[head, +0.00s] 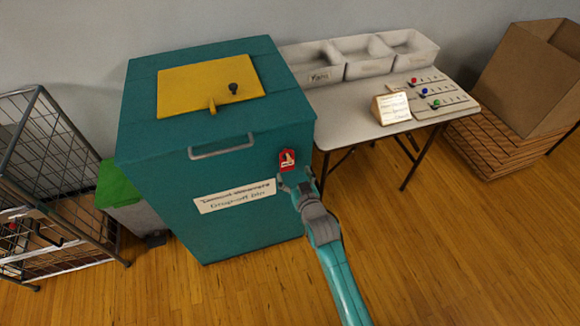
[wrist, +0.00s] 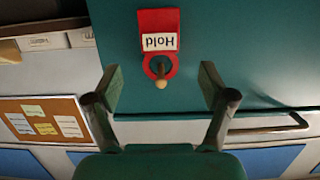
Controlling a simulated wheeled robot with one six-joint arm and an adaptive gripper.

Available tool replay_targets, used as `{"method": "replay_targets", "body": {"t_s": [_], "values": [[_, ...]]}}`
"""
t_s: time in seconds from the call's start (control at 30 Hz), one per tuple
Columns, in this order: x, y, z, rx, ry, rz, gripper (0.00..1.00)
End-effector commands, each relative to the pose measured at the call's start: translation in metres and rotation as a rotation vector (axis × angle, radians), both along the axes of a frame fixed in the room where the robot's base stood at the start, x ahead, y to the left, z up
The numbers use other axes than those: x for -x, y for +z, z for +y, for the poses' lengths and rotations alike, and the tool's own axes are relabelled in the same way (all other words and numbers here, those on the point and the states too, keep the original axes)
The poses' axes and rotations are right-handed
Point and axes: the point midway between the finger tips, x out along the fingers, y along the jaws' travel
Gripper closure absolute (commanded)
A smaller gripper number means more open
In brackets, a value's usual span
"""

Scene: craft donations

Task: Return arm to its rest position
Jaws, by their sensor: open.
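My gripper (head: 295,184) is open, with nothing between its fingers, in front of the teal drop-off bin (head: 150,165). Its two fingers also show apart in the wrist view (wrist: 161,88). A red switch plate (head: 287,158) with a white label is on the bin's front, just beyond the fingertips. In the wrist view this plate (wrist: 144,22) reads "Hold" upside down, and a small knobbed lever sticks out of its ring. I cannot tell whether a finger touches the plate. My arm reaches up from the bottom of the head view.
The bin has a yellow lid (head: 190,88) and a grey front handle (head: 222,148). A table (head: 345,125) with white trays (head: 360,70) stands at right, a cardboard box (head: 515,75) beyond it. A wire cage cart (head: 60,190) stands at left. The wooden floor in front is clear.

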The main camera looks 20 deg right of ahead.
Motion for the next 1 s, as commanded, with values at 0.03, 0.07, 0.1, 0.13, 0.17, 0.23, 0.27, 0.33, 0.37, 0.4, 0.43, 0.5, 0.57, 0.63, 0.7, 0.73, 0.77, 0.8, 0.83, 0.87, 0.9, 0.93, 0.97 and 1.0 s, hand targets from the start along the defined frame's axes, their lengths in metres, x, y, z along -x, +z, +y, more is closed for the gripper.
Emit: {"method": "replay_targets", "body": {"t_s": [0.03, 0.07, 0.1, 0.13, 0.17, 0.23, 0.27, 0.33, 0.37, 0.4, 0.43, 0.5, 0.57, 0.63, 0.7, 0.73, 0.77, 0.8, 0.83, 0.87, 0.9, 0.93, 0.97, 1.0], "values": [[0.011, 0.001, 0.0, 0.0, 0.0, 0.001, 0.18], [0.016, 0.002, 0.0, 0.0, 0.0, 0.001, 0.18], [0.023, 0.004, 0.0, 0.0, 0.0, 0.0, 0.18], [0.027, 0.005, 0.0, 0.0, 0.0, 0.0, 0.18], [0.032, 0.007, 0.0, 0.0, 0.0, -0.001, 0.18], [0.041, 0.008, 0.0, 0.0, 0.0, 0.0, 0.18], [0.044, 0.009, 0.0, 0.0, 0.0, -0.001, 0.18], [0.05, 0.01, 0.0, 0.0, 0.0, 0.0, 0.18], [0.052, 0.011, 0.0, 0.0, 0.0, -0.001, 0.18], [0.054, 0.011, 0.0, 0.0, 0.0, -0.001, 0.18], [0.055, 0.012, 0.0, 0.0, 0.0, -0.001, 0.18], [0.056, 0.012, 0.0, 0.0, 0.0, -0.001, 0.18], [0.057, 0.012, 0.0, 0.0, 0.0, -0.001, 0.18], [0.057, 0.012, 0.0, 0.0, 0.0, -0.001, 0.18], [0.057, 0.012, 0.0, 0.0, 0.0, -0.001, 0.18], [0.058, 0.012, 0.0, 0.0, 0.0, 0.0, 0.18], [0.06, 0.011, 0.0, 0.0, 0.0, 0.0, 0.18], [0.064, 0.009, 0.0, 0.0, 0.0, 0.002, 0.18], [0.069, 0.007, 0.0, 0.0, 0.0, 0.003, 0.18], [0.074, 0.006, 0.0, 0.0, 0.0, 0.005, 0.18], [0.085, 0.002, 0.0, 0.0, 0.0, 0.008, 0.18], [0.094, -0.001, 0.0, 0.0, 0.0, 0.009, 0.18], [0.104, -0.003, 0.0, 0.0, 0.0, 0.011, 0.18], [0.119, -0.007, 0.0, 0.0, 0.0, 0.014, 0.18]]}}
